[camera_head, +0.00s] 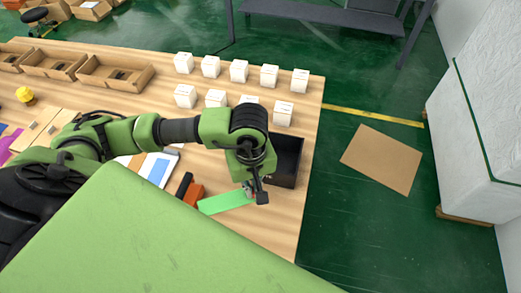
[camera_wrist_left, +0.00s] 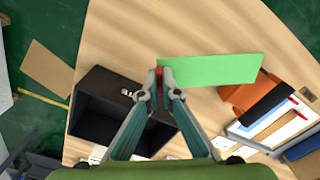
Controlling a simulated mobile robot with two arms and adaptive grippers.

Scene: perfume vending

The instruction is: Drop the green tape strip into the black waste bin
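The green tape strip (camera_head: 224,203) shows just left of my left gripper (camera_head: 256,194), near the front edge of the wooden table. In the left wrist view the fingers of my left gripper (camera_wrist_left: 160,80) meet at the left end of the strip (camera_wrist_left: 215,69) and are shut on it. The rest of the strip sticks out sideways. The black waste bin (camera_head: 297,151) stands on the table behind the gripper, partly hidden by my left arm. In the left wrist view the open bin (camera_wrist_left: 80,127) lies left of the fingers. My right gripper is not in view.
An orange tool (camera_head: 193,192) and a blue-and-white item (camera_head: 158,168) lie left of the strip. Several white boxes (camera_head: 239,71) stand in rows at the back. Cardboard trays (camera_head: 115,73) are at the back left. The table's right edge is close to the bin.

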